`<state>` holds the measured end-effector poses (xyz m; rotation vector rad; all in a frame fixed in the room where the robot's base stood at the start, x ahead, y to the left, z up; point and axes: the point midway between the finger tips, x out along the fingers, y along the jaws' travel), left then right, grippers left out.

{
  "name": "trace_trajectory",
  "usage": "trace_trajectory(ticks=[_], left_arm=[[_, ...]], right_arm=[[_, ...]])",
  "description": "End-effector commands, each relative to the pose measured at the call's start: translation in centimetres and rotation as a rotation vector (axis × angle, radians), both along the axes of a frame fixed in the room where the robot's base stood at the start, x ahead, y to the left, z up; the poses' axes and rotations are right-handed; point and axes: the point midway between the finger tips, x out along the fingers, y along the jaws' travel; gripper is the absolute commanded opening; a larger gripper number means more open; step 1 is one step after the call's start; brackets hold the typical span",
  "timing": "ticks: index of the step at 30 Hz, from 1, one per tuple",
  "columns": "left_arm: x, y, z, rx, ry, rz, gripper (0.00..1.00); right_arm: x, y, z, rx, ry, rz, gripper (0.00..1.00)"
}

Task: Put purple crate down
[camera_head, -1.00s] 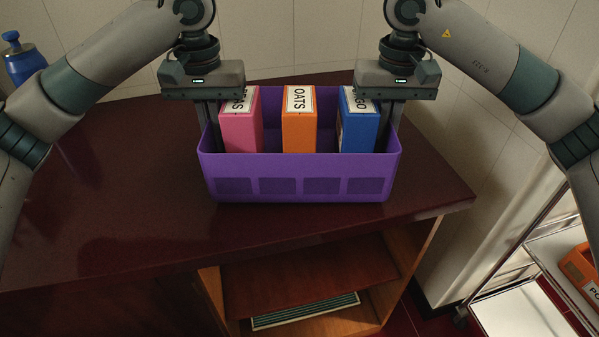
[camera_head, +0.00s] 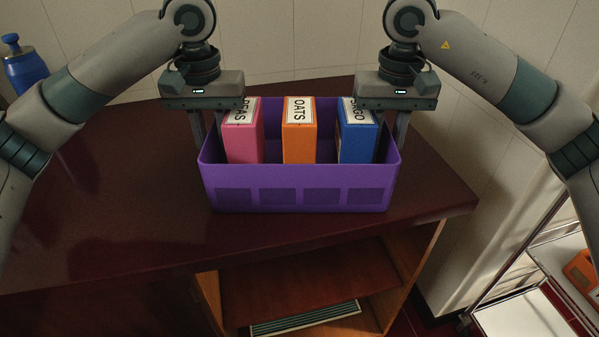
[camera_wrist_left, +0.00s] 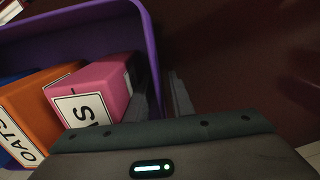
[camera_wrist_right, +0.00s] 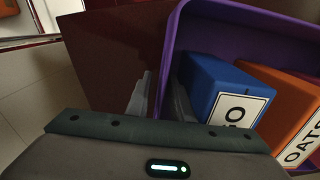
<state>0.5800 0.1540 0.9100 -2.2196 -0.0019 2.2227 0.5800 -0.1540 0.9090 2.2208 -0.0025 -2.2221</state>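The purple crate (camera_head: 300,188) stands upright on the dark red counter (camera_head: 130,190), near its front edge. It holds a pink box (camera_head: 242,142), an orange box labelled OATS (camera_head: 299,142) and a blue box (camera_head: 356,142). My left gripper (camera_head: 207,130) is at the crate's left end wall, and my right gripper (camera_head: 393,133) is at its right end wall. Each has one finger inside and one outside the wall. In the left wrist view (camera_wrist_left: 165,98) and right wrist view (camera_wrist_right: 160,98) the fingers stand apart with gaps beside the wall. The crate's underside is hidden.
A blue bottle (camera_head: 24,68) stands at the far left. A tiled wall (camera_head: 300,40) rises close behind the counter. Below is an open wooden shelf (camera_head: 315,285). A white cart (camera_head: 520,312) with an orange box (camera_head: 583,270) stands at the lower right. The counter's left part is clear.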

Motion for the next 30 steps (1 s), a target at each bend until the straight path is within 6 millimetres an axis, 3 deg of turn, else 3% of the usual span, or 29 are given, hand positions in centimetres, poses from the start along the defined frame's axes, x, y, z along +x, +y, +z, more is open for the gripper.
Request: trace_trajectory(ticks=[8,21,30], left_arm=[[0.1,0.0,2.1,-0.001,-0.004,0.000,0.22],[0.0,0.0,7.0,0.001,-0.002,0.001,0.22],[0.0,0.0,7.9,0.001,-0.001,0.001,0.22]], right_arm=[[0.0,0.1,0.0,0.001,0.000,0.001,0.22],[0.0,0.1,0.0,0.002,0.000,0.001,0.22],[0.0,0.1,0.0,0.001,0.000,0.002,0.22]])
